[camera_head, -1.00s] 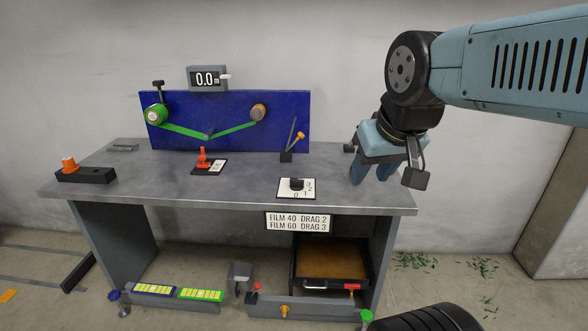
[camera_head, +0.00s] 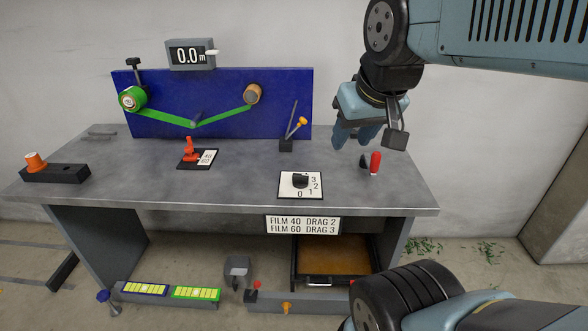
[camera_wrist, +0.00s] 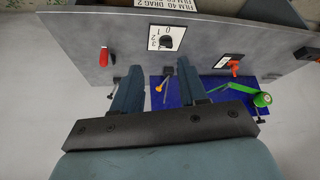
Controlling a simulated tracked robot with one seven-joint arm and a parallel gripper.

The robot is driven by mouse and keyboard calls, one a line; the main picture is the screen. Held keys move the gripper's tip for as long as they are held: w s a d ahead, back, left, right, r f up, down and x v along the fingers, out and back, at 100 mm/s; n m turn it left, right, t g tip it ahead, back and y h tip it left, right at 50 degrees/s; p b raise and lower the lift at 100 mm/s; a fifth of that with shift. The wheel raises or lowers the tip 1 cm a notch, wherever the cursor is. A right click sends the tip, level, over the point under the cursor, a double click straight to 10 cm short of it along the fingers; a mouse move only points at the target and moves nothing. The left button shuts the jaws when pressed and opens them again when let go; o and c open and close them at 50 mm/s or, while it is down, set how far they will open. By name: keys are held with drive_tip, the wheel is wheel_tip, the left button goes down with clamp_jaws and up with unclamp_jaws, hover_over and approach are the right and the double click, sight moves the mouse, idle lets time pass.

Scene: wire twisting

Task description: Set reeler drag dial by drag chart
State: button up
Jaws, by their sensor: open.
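The drag dial (camera_head: 300,181) is a black knob on a white plate marked 0 to 3, near the bench's front edge. It also shows in the wrist view (camera_wrist: 166,41). I cannot tell exactly which mark its pointer meets. The drag chart (camera_head: 302,225) hangs below the bench edge and reads FILM 40 DRAG 2, FILM 60 DRAG 3. The reeler's blue panel (camera_head: 225,98) carries a green film band from a green roll (camera_head: 133,98). My gripper (camera_head: 369,138) is open and empty, above the bench, right of and behind the dial; fingers also show in the wrist view (camera_wrist: 158,80).
A red-handled tool (camera_head: 375,163) stands on the bench right of the dial. An orange-tipped lever (camera_head: 298,128) rises behind the dial. A counter (camera_head: 190,55) reads 0.0. The bench surface (camera_head: 240,182) around the dial is clear.

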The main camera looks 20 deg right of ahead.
drive_tip(key=o, duration=0.3)
drive_tip(key=shift+w, duration=0.2)
drive_tip(key=o, duration=0.4)
drive_tip(key=shift+m+g, duration=0.4)
drive_tip(key=shift+g, duration=0.1)
drive_tip(key=w, duration=0.4)
drive_tip(key=shift+a, duration=0.15)
drive_tip(key=m+g, duration=0.5)
hover_over(300, 175)
wheel_tip(300, 175, down, 15)
wheel_tip(300, 175, down, 14)
drive_tip(key=shift+w+r, duration=0.1)
drive_tip(key=shift+r, duration=0.15)
drive_tip(key=shift+c, duration=0.3)
